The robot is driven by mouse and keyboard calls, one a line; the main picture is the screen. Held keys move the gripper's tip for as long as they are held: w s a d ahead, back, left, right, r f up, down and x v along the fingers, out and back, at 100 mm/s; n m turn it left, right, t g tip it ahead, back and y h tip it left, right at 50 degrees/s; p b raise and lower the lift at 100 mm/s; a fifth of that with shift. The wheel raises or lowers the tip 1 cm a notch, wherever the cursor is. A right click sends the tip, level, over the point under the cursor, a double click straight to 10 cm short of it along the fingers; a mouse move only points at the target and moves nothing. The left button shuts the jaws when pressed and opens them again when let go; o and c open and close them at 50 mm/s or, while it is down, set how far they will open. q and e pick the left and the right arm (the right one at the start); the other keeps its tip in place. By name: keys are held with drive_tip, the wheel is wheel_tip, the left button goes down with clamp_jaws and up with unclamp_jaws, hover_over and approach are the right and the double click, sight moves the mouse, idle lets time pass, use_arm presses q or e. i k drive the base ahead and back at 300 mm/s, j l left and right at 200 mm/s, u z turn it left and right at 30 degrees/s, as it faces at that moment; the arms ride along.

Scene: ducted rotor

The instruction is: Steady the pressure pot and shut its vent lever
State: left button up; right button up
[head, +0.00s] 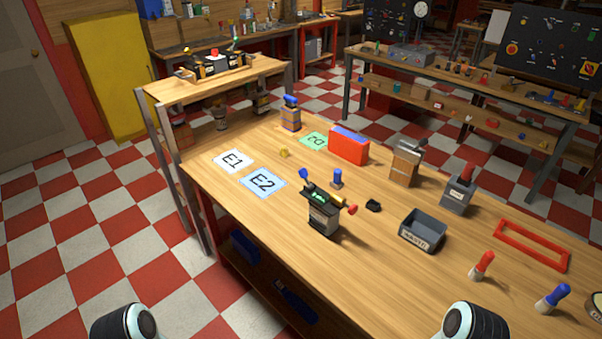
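No object is clearly readable as the pressure pot. A dark-topped device (323,215) with a pale label stands upright mid-table, with a blue-ended lever (305,174) at its left and a red-ended handle (350,209) at its right. A grey box with a red lever (459,192), a wooden block with a grey lever (405,163) and a blue-topped unit (290,114) also stand on the table. Whether any lever is a vent lever, open or shut, I cannot tell. Only rounded parts of my arms show at the bottom edge; neither gripper is visible, and nothing touches these objects.
The wooden table (225,195) also holds E1 (233,160) and E2 (263,182) mats, a green mat (313,141), a red-and-blue box (348,146), a grey bin (423,231), a red frame (531,244) and red (481,266) and blue (552,298) handled tools. Its near-left surface is clear.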

sight(303, 172)
drive_tip(key=l, duration=0.15)
drive_tip(key=j+z, duration=0.15)
drive_tip(key=z, duration=0.2)
drive_tip(key=i+j+z, duration=0.15)
drive_tip(key=z, duration=0.25)
drive_tip(key=j+z, duration=0.2)
drive_tip(key=z, duration=0.15)
drive_tip(key=j+z, duration=0.4)
drive_tip(key=j, duration=0.7)
